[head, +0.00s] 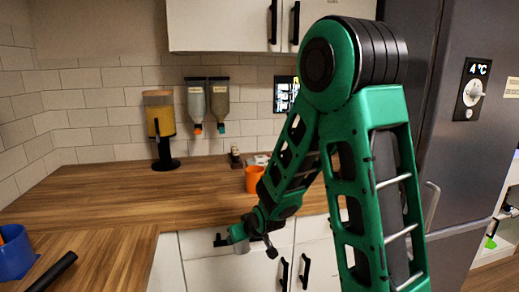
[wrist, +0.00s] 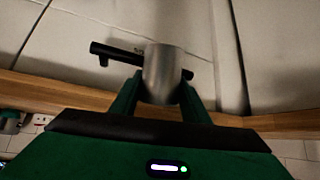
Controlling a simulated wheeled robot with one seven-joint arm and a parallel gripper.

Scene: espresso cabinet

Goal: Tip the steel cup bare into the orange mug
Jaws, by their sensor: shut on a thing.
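The orange mug (head: 254,179) stands upright on the wooden counter in the head view, just left of my forearm. My gripper (head: 238,234) is low, in front of the cabinet fronts and below the counter's front edge. In the wrist view my gripper (wrist: 160,98) is shut on the steel cup (wrist: 161,70), a plain grey cylinder between the two fingers. In the head view only a small grey part of the cup (head: 242,247) shows under the gripper. What is inside the cup and the mug is hidden. The mug is not seen in the wrist view.
A black handle (wrist: 110,51) shows behind the cup. The wooden counter (head: 110,190) is largely clear left of the mug. A dispenser (head: 160,125) stands at the back, and a blue container (head: 13,254) at lower left. The fridge (head: 445,110) is on the right.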

